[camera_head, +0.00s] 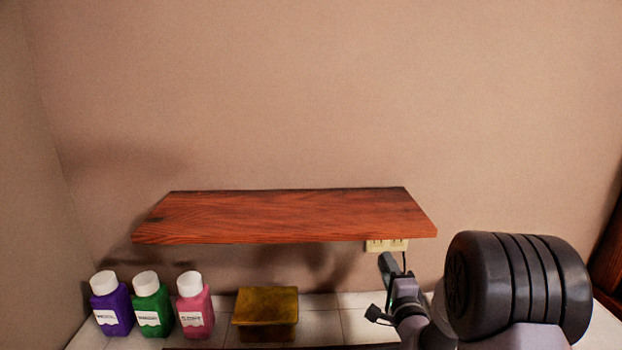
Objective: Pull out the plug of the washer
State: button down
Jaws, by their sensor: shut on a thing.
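A cream wall outlet (387,245) sits just under the right end of the wooden shelf, partly covered by it. My gripper (390,264) is right below and in front of the outlet, shut on the plug. The plug itself is mostly hidden by the gripper, so I cannot tell whether it is still in the outlet. A thin dark line, perhaps its cord, shows beside the gripper. The washer is not in view.
The wooden shelf (290,216) juts from the wall above the gripper. Purple (112,309), green (152,309) and pink (195,311) bottles and a yellow-brown box (266,314) stand on the white tiled counter (322,325). Some tiles between box and arm are clear.

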jog(key=s+a+r, duration=0.1)
jog(key=s+a, duration=0.6)
jog(key=a, duration=0.1)
jog(key=c, duration=1)
grip_release()
jog(key=shift+c, duration=0.2)
jog(key=shift+d, duration=0.1)
